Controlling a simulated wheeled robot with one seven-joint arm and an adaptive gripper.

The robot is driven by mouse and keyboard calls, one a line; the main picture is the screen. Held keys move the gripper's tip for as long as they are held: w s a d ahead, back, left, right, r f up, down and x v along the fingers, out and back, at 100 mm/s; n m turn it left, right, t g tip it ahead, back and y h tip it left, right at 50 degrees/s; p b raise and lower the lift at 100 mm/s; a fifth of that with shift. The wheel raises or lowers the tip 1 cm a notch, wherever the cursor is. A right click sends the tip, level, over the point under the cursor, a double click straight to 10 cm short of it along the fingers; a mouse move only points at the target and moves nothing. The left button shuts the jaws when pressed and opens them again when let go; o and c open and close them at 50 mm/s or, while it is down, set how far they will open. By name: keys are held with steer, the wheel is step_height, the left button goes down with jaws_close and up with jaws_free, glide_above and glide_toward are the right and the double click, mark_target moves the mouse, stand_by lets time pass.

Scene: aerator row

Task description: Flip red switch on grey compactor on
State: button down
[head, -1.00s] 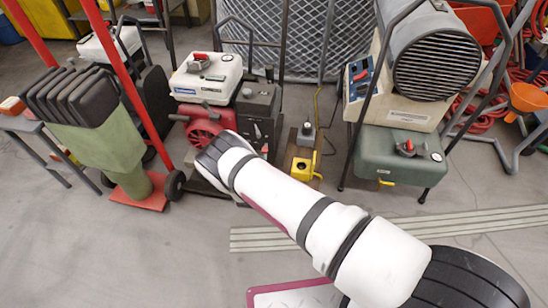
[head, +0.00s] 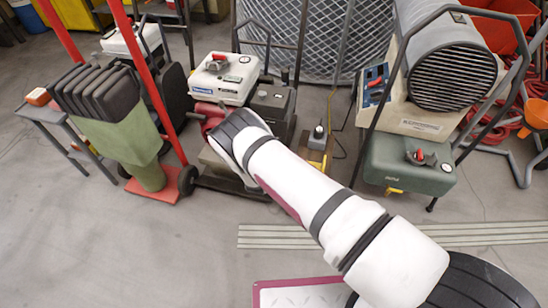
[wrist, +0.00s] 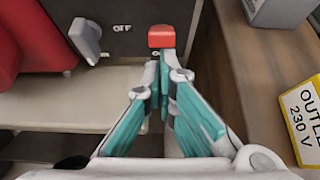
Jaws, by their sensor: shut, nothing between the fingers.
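The red switch (wrist: 161,37) is a small red rocker on the dark grey front panel (wrist: 125,12) in the wrist view. A label "OFF" stands to its left, and another label below it is mostly hidden by my fingers. My gripper (wrist: 167,62) is shut and empty, its tips just below the switch; I cannot tell whether they touch the panel. In the head view the dark grey machine (head: 270,98) stands beside the white-topped one. My arm covers its lower front, and hides the switch and my gripper there.
A grey knob (wrist: 85,38) is left of the switch, with a red housing (wrist: 32,35) beyond it. A yellow "OUTLET 230 V" box (wrist: 303,120) stands close on the right. A green tank unit (head: 410,165) is further right. Floor at the front left is open.

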steer(key=v, duration=1.2)
stand_by(0.5)
